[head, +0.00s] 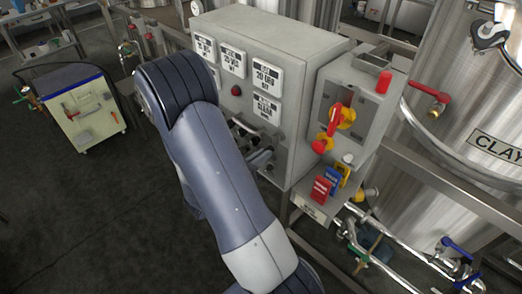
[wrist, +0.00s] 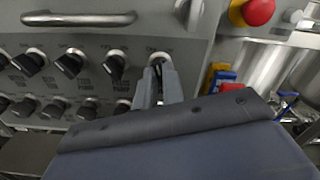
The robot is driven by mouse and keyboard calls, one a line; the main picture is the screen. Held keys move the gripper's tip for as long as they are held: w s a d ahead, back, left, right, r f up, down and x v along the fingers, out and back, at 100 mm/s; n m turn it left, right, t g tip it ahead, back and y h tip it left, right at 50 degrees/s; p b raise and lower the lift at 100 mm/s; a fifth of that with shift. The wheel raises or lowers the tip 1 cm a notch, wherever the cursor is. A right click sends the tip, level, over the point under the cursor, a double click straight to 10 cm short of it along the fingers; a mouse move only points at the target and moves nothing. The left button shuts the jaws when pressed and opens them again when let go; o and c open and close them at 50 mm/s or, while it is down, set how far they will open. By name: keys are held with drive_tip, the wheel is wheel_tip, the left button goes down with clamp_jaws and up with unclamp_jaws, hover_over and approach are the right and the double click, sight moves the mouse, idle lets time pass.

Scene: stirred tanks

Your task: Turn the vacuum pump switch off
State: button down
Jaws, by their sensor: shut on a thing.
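The grey control panel (wrist: 90,110) carries two rows of black rotary switches, all with pointer grips. My gripper (wrist: 159,68) is at the right end of the upper row in the wrist view. Its two fingers are closed around a rotary switch (wrist: 158,60) there, and only its pale collar and a little of its grip show between them. The labels are too blurred to read surely, so I cannot tell which is the vacuum pump switch or how the held one is turned. In the head view my arm hides most of the switches on the cabinet (head: 305,75).
A metal handle (wrist: 78,19) runs above the switches. A red push button (wrist: 258,11) sits to the upper right. A side box (head: 352,110) with a red and yellow rotary handle (head: 341,116) and padlocks (head: 325,187) juts out right of the cabinet. A steel tank (head: 455,85) stands beyond.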

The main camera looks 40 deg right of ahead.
drive_tip(key=shift+n+p, duration=0.55)
drive_tip(key=shift+n, duration=0.35)
drive_tip(key=c, duration=1.5)
unclamp_jaws()
drive_tip(key=shift+a, duration=0.1)
drive_tip(key=a, duration=0.3)
drive_tip(key=a+b, duration=0.1)
drive_tip(key=a, duration=0.6)
drive_tip(key=shift+s+a+b, duration=0.3)
drive_tip(key=shift+s+b, duration=0.1)
drive_tip(key=shift+d, duration=0.15)
drive_tip(key=shift+w+d+p, duration=0.2)
drive_tip(key=shift+d+p, duration=0.3)
drive_tip(key=shift+d, duration=2.15)
drive_tip(key=shift+w+d+p, duration=0.2)
drive_tip(key=shift+d+p, duration=0.25)
drive_tip(key=shift+d, duration=2.2)
